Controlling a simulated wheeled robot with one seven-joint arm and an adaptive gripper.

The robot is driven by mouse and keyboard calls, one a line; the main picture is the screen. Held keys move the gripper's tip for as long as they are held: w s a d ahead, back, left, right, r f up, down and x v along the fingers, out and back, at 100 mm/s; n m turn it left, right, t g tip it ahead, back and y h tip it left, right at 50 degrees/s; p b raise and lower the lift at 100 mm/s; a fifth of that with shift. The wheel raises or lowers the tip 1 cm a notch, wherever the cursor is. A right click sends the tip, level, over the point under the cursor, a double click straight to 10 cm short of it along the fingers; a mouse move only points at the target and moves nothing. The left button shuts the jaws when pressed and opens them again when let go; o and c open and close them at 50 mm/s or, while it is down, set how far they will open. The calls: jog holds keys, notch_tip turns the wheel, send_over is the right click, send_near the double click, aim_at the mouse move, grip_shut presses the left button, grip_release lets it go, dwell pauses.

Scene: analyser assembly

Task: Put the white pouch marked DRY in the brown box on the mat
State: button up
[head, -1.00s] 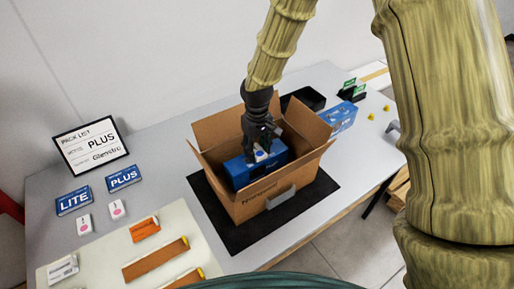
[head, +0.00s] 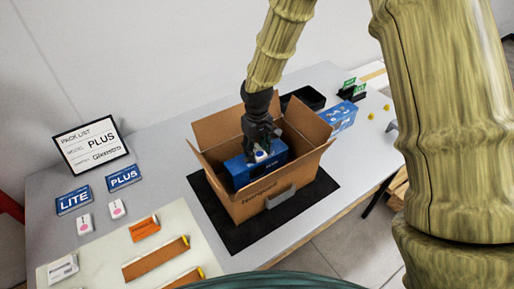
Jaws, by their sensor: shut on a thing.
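The brown box (head: 236,208) stands open on the dark mat (head: 322,189), its flaps spread. A blue carton (head: 242,174) lies inside it. My gripper (head: 261,151) points down into the box, over the blue carton. It is shut on a small white pouch (head: 262,156) with a blue mark, the fingers partly hiding it. The word on the pouch is too small to read. I cannot tell whether the pouch touches the carton.
Two white packets with pink dots (head: 84,223) (head: 117,208) lie at the left, below the LITE (head: 74,201) and PLUS (head: 123,178) cards. An orange packet (head: 145,229) lies nearby. A black tray (head: 304,99) and another blue carton (head: 340,117) stand behind the box.

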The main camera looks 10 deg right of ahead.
jog(key=o, duration=0.9)
jog(key=shift+r+p, duration=4.45)
jog(key=shift+r, duration=1.55)
jog(key=shift+d, duration=0.1)
